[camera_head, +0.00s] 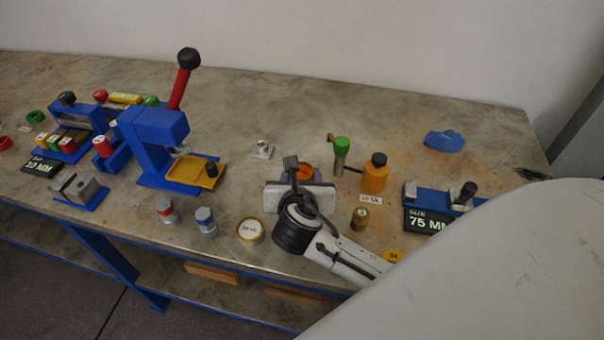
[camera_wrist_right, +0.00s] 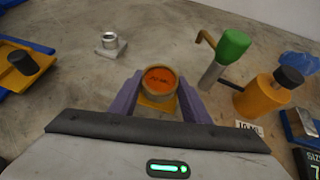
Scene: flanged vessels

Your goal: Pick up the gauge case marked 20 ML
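A round gauge case (camera_wrist_right: 159,79) with a tan rim and an orange face stands between the fingers of my right gripper (camera_wrist_right: 160,88) in the wrist view. Its dark marking is too small to read surely. The fingers are open on either side of it, with no clear grip visible. In the head view this orange case (camera_head: 305,170) is partly hidden by my right gripper (camera_head: 302,180). Another round case (camera_head: 249,230), with a pale face and yellow rim, lies near the front edge; its marking ends in ML, its number unclear. My left gripper is not in view.
A green-topped part (camera_head: 341,147) and an orange bottle (camera_head: 375,174) with a black cap stand right of the gripper. A small metal fitting (camera_head: 262,150) sits behind left. A blue press (camera_head: 155,140) is further left. A small brass piece (camera_head: 360,217) is near my arm.

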